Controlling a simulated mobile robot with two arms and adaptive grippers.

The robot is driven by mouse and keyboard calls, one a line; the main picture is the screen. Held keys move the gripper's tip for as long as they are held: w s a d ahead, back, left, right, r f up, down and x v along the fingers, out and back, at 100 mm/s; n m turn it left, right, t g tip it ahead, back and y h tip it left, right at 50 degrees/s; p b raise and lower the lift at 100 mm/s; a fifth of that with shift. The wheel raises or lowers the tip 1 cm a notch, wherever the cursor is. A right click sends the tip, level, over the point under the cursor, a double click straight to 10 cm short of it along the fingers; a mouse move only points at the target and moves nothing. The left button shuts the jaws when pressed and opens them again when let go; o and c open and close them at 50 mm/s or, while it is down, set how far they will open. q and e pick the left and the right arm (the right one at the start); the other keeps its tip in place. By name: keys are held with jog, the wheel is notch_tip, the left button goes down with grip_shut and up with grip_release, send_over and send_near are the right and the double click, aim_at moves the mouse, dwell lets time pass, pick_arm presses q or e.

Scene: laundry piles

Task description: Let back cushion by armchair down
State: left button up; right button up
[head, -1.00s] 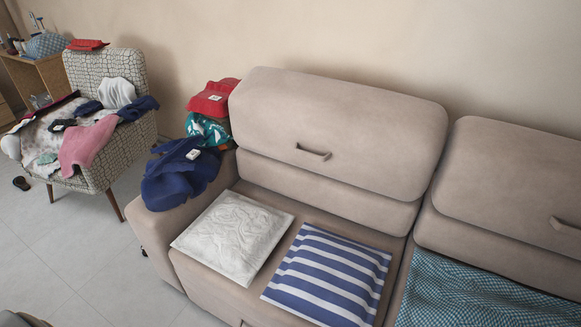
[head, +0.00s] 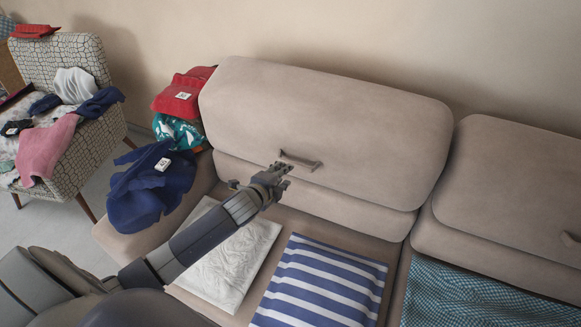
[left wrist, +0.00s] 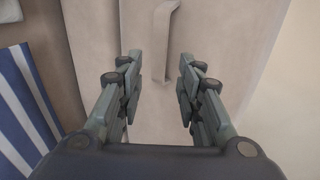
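The back cushion by the armchair (head: 330,130) is a large beige pad on the left part of the sofa, raised and leaning near the wall. A strap-like handle (head: 300,160) sits low on its front. My left gripper (head: 282,172) is just below and left of the handle in the head view. In the left wrist view my left gripper (left wrist: 160,75) is open, its two fingers apart with nothing between them. The handle (left wrist: 166,40) lies just beyond the fingertips, roughly between them. The armchair (head: 75,130) stands at the left. My right gripper is not in view.
A white quilted cushion (head: 235,255) and a blue-striped cushion (head: 325,285) lie on the seat. Navy clothes (head: 150,190) and red clothes (head: 183,92) lie on the sofa's left arm. Another back cushion (head: 515,190) is at the right, above a teal checked cloth (head: 470,295).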

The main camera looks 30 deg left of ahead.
aim_at(295, 164)
pick_arm(q)
jog(key=b+x, duration=0.8)
jog(key=x, duration=0.2)
jog(key=shift+w+f, duration=0.2)
jog(key=shift+w, duration=0.1)
jog(key=shift+w+a, duration=0.1)
jog(key=shift+w, duration=0.05)
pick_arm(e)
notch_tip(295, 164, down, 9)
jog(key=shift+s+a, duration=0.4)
pick_arm(q)
grip_shut()
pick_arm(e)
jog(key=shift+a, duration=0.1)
pick_arm(q)
jog(key=shift+f, duration=0.1)
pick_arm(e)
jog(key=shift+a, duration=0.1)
